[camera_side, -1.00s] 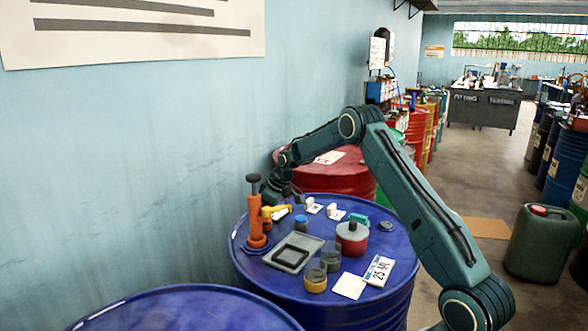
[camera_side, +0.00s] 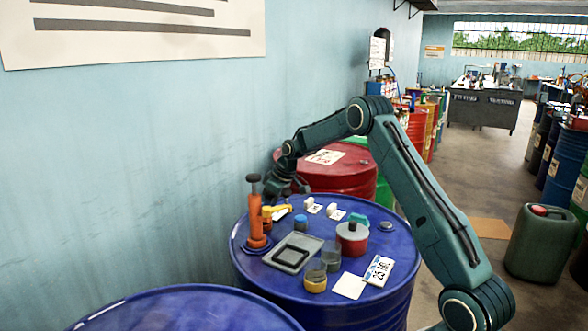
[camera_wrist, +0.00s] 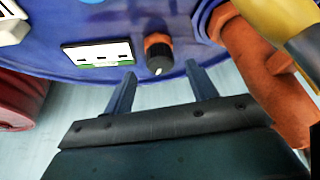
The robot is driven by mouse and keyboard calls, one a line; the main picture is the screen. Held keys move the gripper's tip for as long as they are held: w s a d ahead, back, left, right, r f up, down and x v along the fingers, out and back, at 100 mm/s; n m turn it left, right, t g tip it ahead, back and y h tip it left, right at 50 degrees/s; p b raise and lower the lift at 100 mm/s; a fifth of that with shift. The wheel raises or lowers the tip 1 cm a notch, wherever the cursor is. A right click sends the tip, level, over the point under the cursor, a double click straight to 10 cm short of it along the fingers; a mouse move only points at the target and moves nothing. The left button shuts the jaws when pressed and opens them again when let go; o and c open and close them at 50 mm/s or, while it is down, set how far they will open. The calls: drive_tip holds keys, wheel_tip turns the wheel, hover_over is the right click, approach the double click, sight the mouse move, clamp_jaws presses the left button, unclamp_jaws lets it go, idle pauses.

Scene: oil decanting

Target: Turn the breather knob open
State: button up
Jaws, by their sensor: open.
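The breather knob (camera_wrist: 157,56) is a short black knob with a pale mark and an orange collar, on the blue drum top (camera_wrist: 150,22) in the wrist view. My gripper (camera_wrist: 160,69) is open and empty, with one finger on each side in front of the knob. I cannot tell whether the fingers overlap it in depth. In the side view, my gripper (camera_side: 287,192) is over the back left of the drum, behind the yellow tap (camera_side: 275,209). The knob is not clearly visible there.
The orange pump (camera_side: 256,215) stands close to my gripper; its orange body (camera_wrist: 262,75) also shows at right in the wrist view. A white-and-green label (camera_wrist: 97,54) lies left of the knob. A grey tray (camera_side: 293,253), jars and a red-grey container (camera_side: 352,239) occupy the drum's front.

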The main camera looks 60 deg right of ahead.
drive_tip(key=v, duration=1)
drive_tip(key=shift+d+r, duration=0.1)
drive_tip(key=shift+r, duration=0.05)
drive_tip(key=shift+w+d+r+n+g+y, duration=0.15)
drive_tip(key=shift+d+n+y, duration=0.3)
drive_tip(key=shift+n, duration=0.7)
drive_tip(key=shift+w+d+n+g+y, duration=0.15)
drive_tip(key=shift+d+n+g+y, duration=0.3)
drive_tip(key=shift+n, duration=0.7)
drive_tip(key=shift+d, duration=0.1)
drive_tip(key=x, duration=1.4)
drive_tip(key=shift+w+d+r, duration=0.1)
drive_tip(key=shift+w+r, duration=0.05)
drive_tip(key=shift+w, duration=0.2)
drive_tip(key=shift+c, duration=0.4)
